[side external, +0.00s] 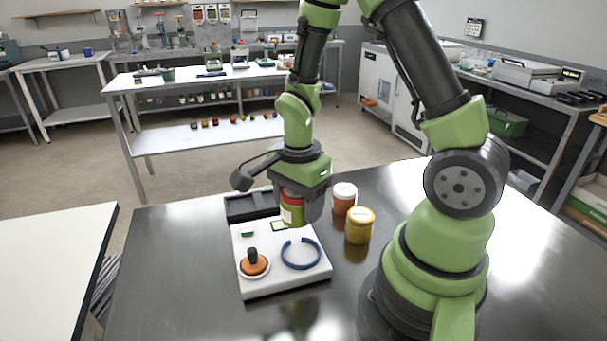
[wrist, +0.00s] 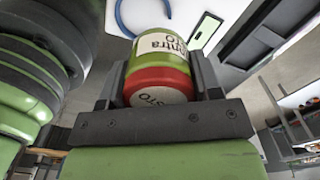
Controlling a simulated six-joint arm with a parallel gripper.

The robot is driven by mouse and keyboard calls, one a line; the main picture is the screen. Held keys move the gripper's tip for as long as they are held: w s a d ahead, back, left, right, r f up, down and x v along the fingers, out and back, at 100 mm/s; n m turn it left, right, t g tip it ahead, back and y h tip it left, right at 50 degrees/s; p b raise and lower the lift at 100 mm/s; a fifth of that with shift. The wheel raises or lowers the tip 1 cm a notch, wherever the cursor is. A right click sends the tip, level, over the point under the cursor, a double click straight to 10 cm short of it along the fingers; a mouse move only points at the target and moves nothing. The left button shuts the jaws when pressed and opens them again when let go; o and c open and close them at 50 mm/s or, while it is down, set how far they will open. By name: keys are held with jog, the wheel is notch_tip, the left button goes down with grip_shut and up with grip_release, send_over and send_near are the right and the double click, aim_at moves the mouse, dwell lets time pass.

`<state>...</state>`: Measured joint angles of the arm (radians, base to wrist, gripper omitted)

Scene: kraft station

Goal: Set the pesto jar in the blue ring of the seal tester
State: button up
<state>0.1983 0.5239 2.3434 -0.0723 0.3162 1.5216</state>
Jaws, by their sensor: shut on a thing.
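The pesto jar (side external: 291,211) has a green body, a pale label and a red lid. My gripper (side external: 305,205) is shut on it and holds it upright by the lid end, over the back part of the seal tester. In the wrist view the jar (wrist: 160,70) sits between the two fingers (wrist: 160,88), red lid toward the palm. The seal tester (side external: 285,284) is a white block on the steel table. Its blue ring (side external: 301,254) is empty, with a gap in its rim, in front of the jar. The ring also shows in part in the wrist view (wrist: 122,22).
An orange knob with a black handle (side external: 254,263) stands on the tester, left of the ring. A yellow jar (side external: 359,225) and a white-lidded reddish jar (side external: 344,200) stand to the right. A dark tray (side external: 250,205) lies behind the tester. The table's front left is clear.

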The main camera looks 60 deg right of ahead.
aim_at(303, 253)
jog(key=shift+s+a+n, duration=0.4)
jog(key=shift+s+a, duration=0.3)
jog(key=shift+a, duration=0.1)
jog(key=shift+f, duration=2.8)
jog(key=shift+f, duration=0.65)
jog(key=o, duration=1.2)
jog(key=shift+r, duration=4)
jog(key=shift+r, duration=0.1)
